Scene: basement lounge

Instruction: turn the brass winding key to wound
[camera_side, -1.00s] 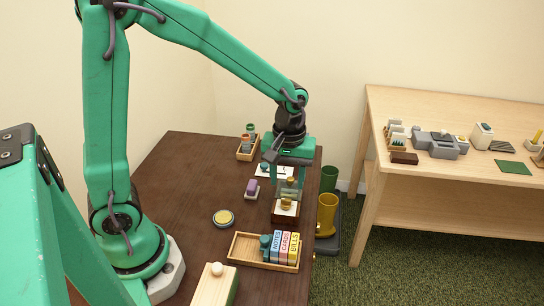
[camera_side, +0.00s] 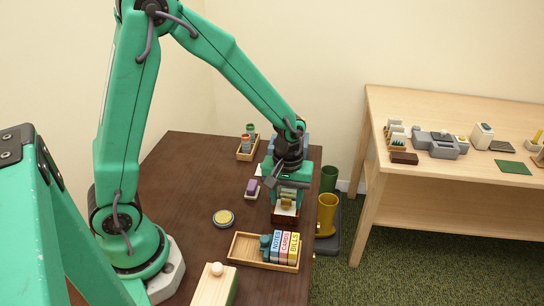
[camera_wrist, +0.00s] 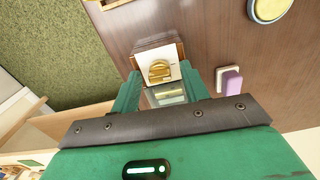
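The brass winding key (camera_wrist: 160,71) sits on the white top plate (camera_wrist: 176,72) of a small dark wooden box (camera_wrist: 156,43). In the side view the box (camera_side: 285,218) stands near the table's right edge, with the brass key (camera_side: 287,204) partly hidden by my gripper. My gripper (camera_side: 288,199) points down over the box. In the wrist view its two green fingers (camera_wrist: 162,76) are apart, one on each side of the key, with gaps visible between them and it. I cannot read any marking for wound.
A purple-topped block (camera_side: 252,188) and a round yellow-topped disc (camera_side: 223,218) lie left of the box. A wooden tray (camera_side: 243,246) with labelled blocks is in front. A yellow cup (camera_side: 327,213) stands beyond the right edge. The dark table's (camera_side: 190,190) middle is clear.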

